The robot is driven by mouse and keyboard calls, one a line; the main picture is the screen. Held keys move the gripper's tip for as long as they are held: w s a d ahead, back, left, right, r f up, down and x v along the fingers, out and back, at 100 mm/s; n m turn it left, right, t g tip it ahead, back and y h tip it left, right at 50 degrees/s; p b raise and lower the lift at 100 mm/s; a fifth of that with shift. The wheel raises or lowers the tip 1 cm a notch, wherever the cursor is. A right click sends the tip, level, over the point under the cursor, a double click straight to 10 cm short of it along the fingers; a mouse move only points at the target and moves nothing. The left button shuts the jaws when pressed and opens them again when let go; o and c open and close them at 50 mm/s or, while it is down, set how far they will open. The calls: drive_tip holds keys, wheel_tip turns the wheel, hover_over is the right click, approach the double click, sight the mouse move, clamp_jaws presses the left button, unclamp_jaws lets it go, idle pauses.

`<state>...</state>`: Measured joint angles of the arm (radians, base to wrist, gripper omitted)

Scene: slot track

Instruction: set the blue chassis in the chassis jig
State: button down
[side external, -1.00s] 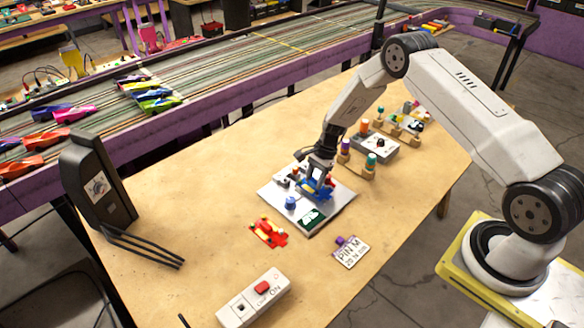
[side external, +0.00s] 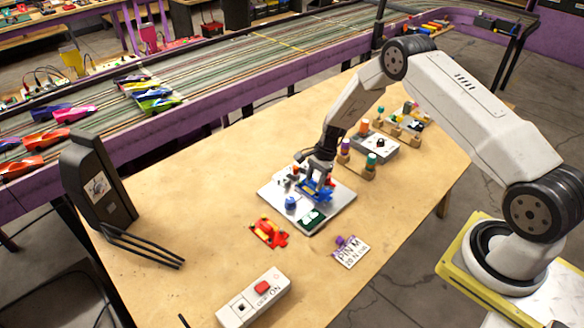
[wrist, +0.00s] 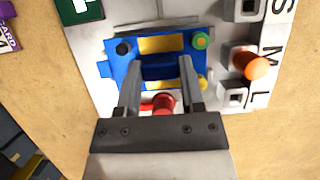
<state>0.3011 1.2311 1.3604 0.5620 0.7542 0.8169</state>
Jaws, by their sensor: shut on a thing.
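The blue chassis (wrist: 119,68) is between the fingers of my gripper (wrist: 158,65) in the wrist view. It shows yellow strips, a black knob and a green knob. My gripper (side external: 318,187) is shut on it, over the white jig plate (side external: 334,210) in the side view. The chassis (side external: 312,193) looks low, at or just above the plate. I cannot tell whether it touches the plate or is seated, since the fingers hide part of it. A red knob (wrist: 163,104) shows between the fingers.
An orange knob (wrist: 257,66) and square sockets marked S, M, L stand beside the chassis. A blue knob (side external: 291,203) is on the plate. A red car part (side external: 268,232), a PIN M card (side external: 350,252) and a switch box (side external: 253,298) lie nearer.

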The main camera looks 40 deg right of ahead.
drive_tip(key=shift+f, duration=0.5)
idle(1.4)
drive_tip(key=shift+c, duration=0.7)
unclamp_jaws()
drive_tip(key=shift+r, duration=0.1)
drive_tip(key=v, duration=0.7)
drive_tip(key=s+a+r+n+h, duration=0.2)
drive_tip(key=s+a+r+n, duration=0.15)
drive_tip(key=r, duration=0.25)
drive_tip(key=s+a+r+n+h, duration=0.1)
drive_tip(key=s+a+r+n, duration=0.25)
drive_tip(key=r+n, duration=0.2)
drive_tip(key=s+a+r+n+t, duration=0.1)
drive_tip(key=s+a+r+n, duration=0.1)
drive_tip(key=s, duration=0.5)
drive_tip(key=s+a+r+n+t+h, duration=0.1)
drive_tip(key=s+a+r+n, duration=0.1)
drive_tip(key=s+r+n, duration=0.2)
drive_tip(key=s+n, duration=0.2)
drive_tip(key=n, duration=0.1)
drive_tip(key=shift+s+r+t, duration=0.2)
drive_tip(key=shift+s+t, duration=0.1)
drive_tip(key=shift+s, duration=0.1)
